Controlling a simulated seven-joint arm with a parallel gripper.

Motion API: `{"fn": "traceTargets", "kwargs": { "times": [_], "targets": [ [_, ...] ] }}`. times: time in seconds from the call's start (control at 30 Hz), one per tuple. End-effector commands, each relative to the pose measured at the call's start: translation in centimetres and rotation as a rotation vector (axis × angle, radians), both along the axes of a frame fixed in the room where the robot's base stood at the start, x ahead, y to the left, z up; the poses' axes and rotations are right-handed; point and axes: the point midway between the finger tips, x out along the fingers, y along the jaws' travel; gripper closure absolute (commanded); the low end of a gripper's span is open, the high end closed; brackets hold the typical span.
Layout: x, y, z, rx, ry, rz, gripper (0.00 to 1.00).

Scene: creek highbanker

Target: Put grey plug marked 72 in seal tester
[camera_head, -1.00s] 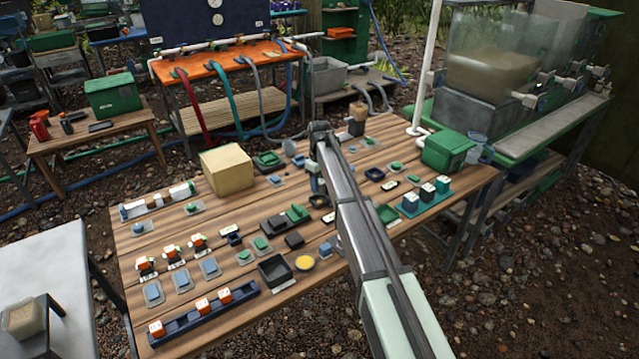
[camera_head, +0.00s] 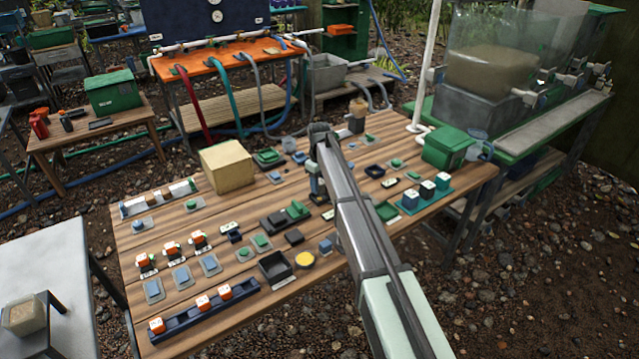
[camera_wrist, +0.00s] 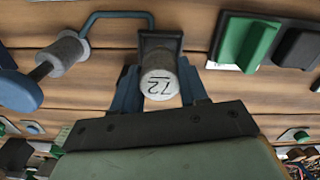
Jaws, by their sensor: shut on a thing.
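The grey plug marked 72 (camera_wrist: 160,83) shows in the wrist view with its numbered end toward the camera and the number upside down. My gripper (camera_wrist: 161,92) is shut on it, with a blue finger on each side. A dark squarish fixture (camera_wrist: 160,37) is right behind the plug; I cannot tell whether the plug is in it or only in front of it. No label names the seal tester, so I cannot tell which fixture it is. In the head view my gripper (camera_head: 317,184) is low over the table's middle, and my arm hides the plug.
Left of the plug, a grey cylinder (camera_wrist: 68,50) sits on a rod with a blue disc (camera_wrist: 18,92). A green-and-black block (camera_wrist: 250,43) is at right. In the head view, a cardboard-coloured box (camera_head: 227,168) and a teal rack (camera_head: 425,198) stand on the crowded wooden table (camera_head: 195,215).

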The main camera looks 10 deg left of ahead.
Motion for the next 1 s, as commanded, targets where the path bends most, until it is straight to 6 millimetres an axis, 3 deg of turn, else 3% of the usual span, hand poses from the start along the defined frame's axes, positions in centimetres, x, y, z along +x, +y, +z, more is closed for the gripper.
{"fn": "traceTargets", "kwargs": {
  "times": [1.0],
  "targets": [
    [0.0, 0.0, -1.2, 0.000, 0.000, 0.000, 0.89]
  ]
}}
